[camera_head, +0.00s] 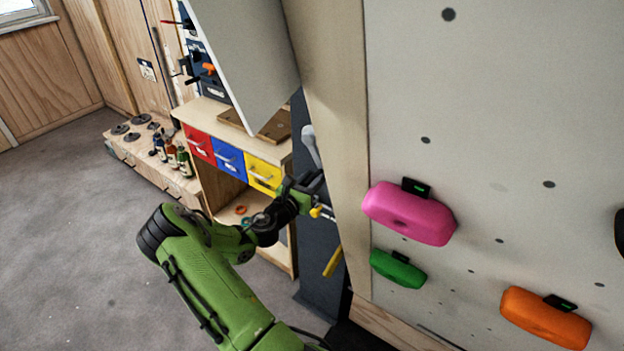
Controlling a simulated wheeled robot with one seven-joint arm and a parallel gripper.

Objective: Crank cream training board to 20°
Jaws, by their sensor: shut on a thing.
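The cream training board (490,95) fills the right of the head view, with a pale wooden side edge (335,130). Pink (408,214), green (397,268) and orange (545,317) holds are fixed to its face. My gripper (318,196) is at the end of the green arm, beside the board's left edge. It is shut on what seems to be the crank handle, mostly hidden by the jaws and the edge. A small yellow part shows just below the jaws. A grey lever-like part (311,146) stands above the gripper. No angle scale is readable.
A wooden cabinet with red (199,143), blue (230,158) and yellow (264,174) drawers stands behind my gripper. A pale panel (245,45) hangs above it. A low wooden bench (150,160) holds bottles and dark discs. Grey floor (70,230) is clear at left.

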